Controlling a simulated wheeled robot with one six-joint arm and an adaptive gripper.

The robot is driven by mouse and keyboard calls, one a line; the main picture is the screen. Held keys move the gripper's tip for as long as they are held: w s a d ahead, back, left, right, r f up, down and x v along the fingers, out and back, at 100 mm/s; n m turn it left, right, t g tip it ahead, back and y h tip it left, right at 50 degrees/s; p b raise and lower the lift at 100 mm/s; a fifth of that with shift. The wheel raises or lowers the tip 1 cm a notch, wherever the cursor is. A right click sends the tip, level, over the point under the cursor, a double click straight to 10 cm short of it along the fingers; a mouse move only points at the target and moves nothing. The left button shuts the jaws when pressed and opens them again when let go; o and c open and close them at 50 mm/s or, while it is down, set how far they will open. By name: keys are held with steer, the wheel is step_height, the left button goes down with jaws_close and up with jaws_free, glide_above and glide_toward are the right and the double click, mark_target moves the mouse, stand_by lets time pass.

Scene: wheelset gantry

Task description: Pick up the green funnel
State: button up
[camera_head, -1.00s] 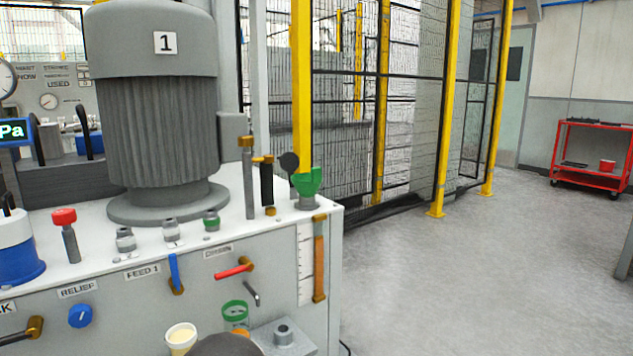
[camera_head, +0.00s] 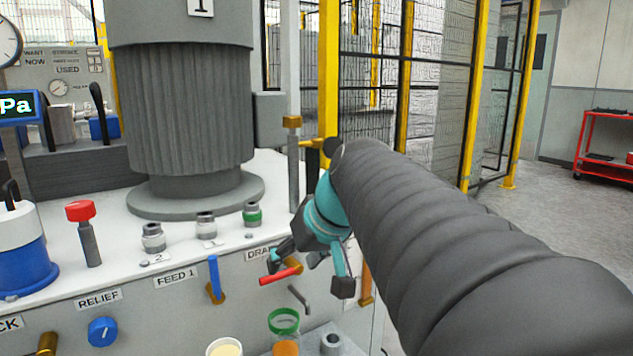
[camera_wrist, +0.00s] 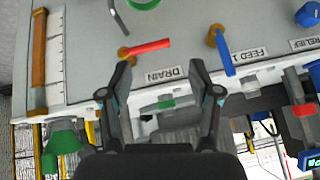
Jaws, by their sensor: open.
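The green funnel (camera_wrist: 62,147) shows in the wrist view at the lower left, beside the corner of the white cabinet. In the head view my arm hides the spot at the cabinet's right corner where it stood. My gripper (camera_head: 309,274) is in front of the cabinet's right part, close to the DRAIN label and red handle. In the wrist view my gripper (camera_wrist: 160,82) has its two fingers spread with nothing between them. The funnel is outside the fingers, to the left of the left one.
The white cabinet (camera_head: 130,260) carries a large grey motor (camera_head: 185,110), a red-knobbed valve (camera_head: 84,230) and several fittings. A red DRAIN handle (camera_head: 280,275), a blue FEED lever (camera_head: 214,276) and a green ring (camera_head: 284,321) stick out in front. A yellow-posted mesh fence (camera_head: 440,100) stands behind.

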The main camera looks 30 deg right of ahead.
steer(key=w+d+r+n+t+b, duration=0.15)
steer(key=d+r, duration=0.35)
steer(key=d, duration=0.5)
steer(key=w+d+r+t+b, duration=0.2)
steer(key=d+r+t, duration=0.15)
steer(key=d, duration=0.65)
steer(key=w+d+r+t+b, duration=0.1)
steer(key=w+d+r, duration=0.1)
steer(key=d+r, duration=0.6)
steer(key=shift+h, duration=0.3)
steer(key=x, duration=0.4)
steer(key=d+f+x, duration=0.1)
steer(key=x, duration=0.8)
steer(key=shift+d+f, duration=0.4)
steer(key=shift+f, duration=0.15)
jaws_close()
